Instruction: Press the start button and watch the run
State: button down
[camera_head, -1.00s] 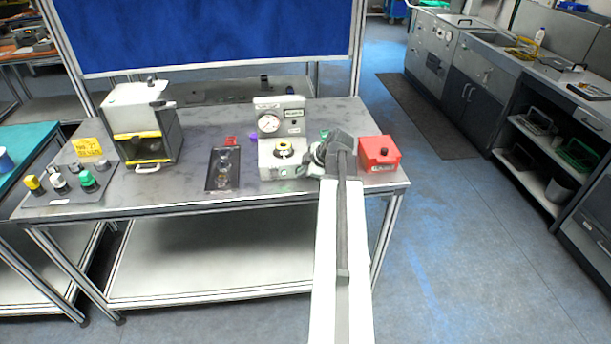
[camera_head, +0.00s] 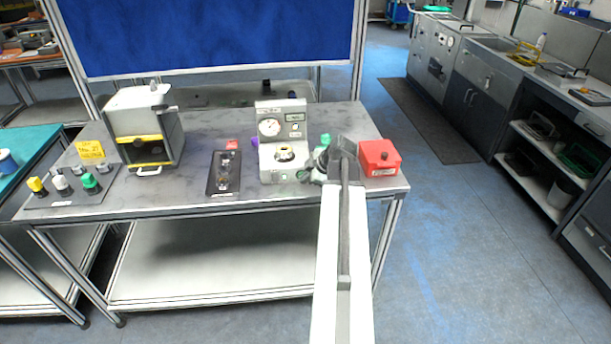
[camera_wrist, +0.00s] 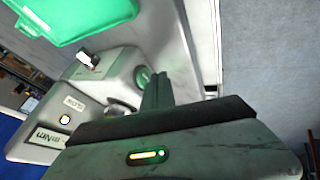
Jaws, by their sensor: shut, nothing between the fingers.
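The grey test station (camera_head: 270,165) with a round gauge stands on the bench, a part with a yellowish ring in its top. A small green button (camera_head: 301,175) sits low on its front right. The wrist view shows a round green button (camera_wrist: 143,76) on the grey housing. My gripper (camera_head: 312,174) is at the station's right front corner. In the wrist view my shut fingers (camera_wrist: 156,88) are right beside the button and cover part of its edge. I cannot tell whether they touch it. The small display (camera_head: 295,117) is too small to read.
A red box (camera_head: 380,158) stands close to the right of my gripper. A black plate (camera_head: 224,173) lies left of the station, with a yellow-edged cabinet (camera_head: 146,130) and several coloured knobs farther left. A green thing (camera_wrist: 75,15) is close by in the wrist view.

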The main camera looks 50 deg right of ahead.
jog(key=a+p+v, duration=0.1)
jog(key=p+v, duration=0.7)
jog(key=v, duration=0.3)
jog(key=shift+s+f, duration=0.35)
dwell(1.8)
jog(key=w+a+f+n+g+y, duration=0.15)
jog(key=w+a, duration=0.35)
jog(key=a, duration=0.5)
jog(key=w+a+n+y, duration=0.1)
jog(key=w+a+n, duration=0.1)
jog(key=w+a, duration=0.6)
jog(key=w+a+f+n+g+y, duration=0.1)
jog(key=w+a+n, duration=0.15)
jog(key=a, duration=0.95)
jog(key=a+f+m+g+b, duration=0.1)
jog(key=a+f+m+g, duration=0.15)
jog(key=a, duration=1.35)
jog(key=s+m+h, duration=0.1)
jog(key=s+m, duration=0.1)
jog(key=m, duration=0.2)
jog(key=s+m+g+h, duration=0.1)
jog(key=s+m, duration=0.1)
jog(key=m, duration=0.2)
jog(key=s+f+m+g+h, duration=0.1)
jog(key=m, duration=0.3)
jog(key=shift+s+d, duration=0.3)
jog(key=shift+s, duration=0.1)
